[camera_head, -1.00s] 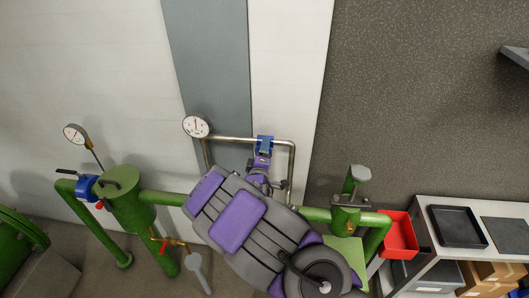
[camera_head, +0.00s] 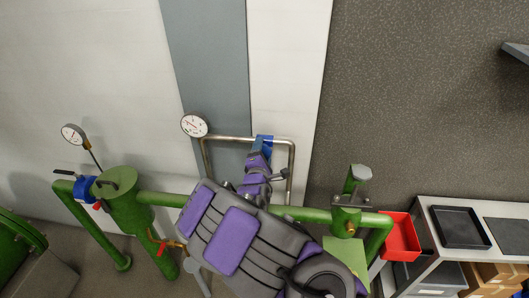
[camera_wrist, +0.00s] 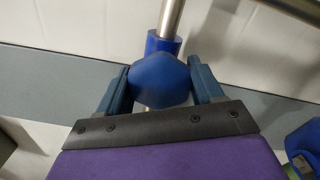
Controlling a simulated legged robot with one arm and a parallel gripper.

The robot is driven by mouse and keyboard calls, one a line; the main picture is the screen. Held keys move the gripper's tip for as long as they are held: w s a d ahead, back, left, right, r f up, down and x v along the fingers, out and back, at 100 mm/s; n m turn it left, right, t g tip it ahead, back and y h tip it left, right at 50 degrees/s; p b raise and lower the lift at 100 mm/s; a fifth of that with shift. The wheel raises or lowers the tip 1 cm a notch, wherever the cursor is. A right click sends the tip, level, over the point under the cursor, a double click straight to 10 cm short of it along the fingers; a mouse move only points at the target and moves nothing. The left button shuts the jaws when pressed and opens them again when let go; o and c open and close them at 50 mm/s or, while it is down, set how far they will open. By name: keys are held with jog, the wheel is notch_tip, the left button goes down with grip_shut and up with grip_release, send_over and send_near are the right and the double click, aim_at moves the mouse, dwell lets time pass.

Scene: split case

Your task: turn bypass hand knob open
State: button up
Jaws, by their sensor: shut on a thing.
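The bypass hand knob is a blue faceted knob (camera_wrist: 162,80) on a blue collar around a thin steel pipe, filling the middle of the wrist view. In the head view its blue body (camera_head: 265,140) shows on the top run of the bypass pipe (camera_head: 228,138), partly hidden by my wrist. My gripper (camera_wrist: 160,88) has one finger on each side of the knob and is shut on it. In the head view my gripper (camera_head: 261,152) reaches up to the knob from below. How far the knob is turned cannot be told.
A round gauge (camera_head: 194,125) sits just left of the bypass pipe. A thick green pipe (camera_head: 160,199) runs behind my arm. A blue valve with a dark lever (camera_head: 85,187) is at left. A red bin (camera_head: 400,237) and a shelf with a black tray (camera_head: 458,227) stand at right.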

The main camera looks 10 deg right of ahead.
jog(key=shift+a+f, duration=0.15)
jog(key=shift+a, duration=0.1)
jog(key=o, duration=1)
jog(key=shift+w+a+f, duration=0.1)
jog(key=shift+w+a, duration=0.05)
jog(key=shift+a, duration=0.25)
jog(key=shift+s+d, duration=0.25)
jog(key=shift+d, duration=0.15)
jog(key=shift+s, duration=0.3)
jog(key=a+p+v, duration=0.1)
jog(key=p+v, duration=0.9)
jog(key=v, duration=0.6)
jog(key=shift+a, duration=0.15)
jog(key=shift+s, duration=0.15)
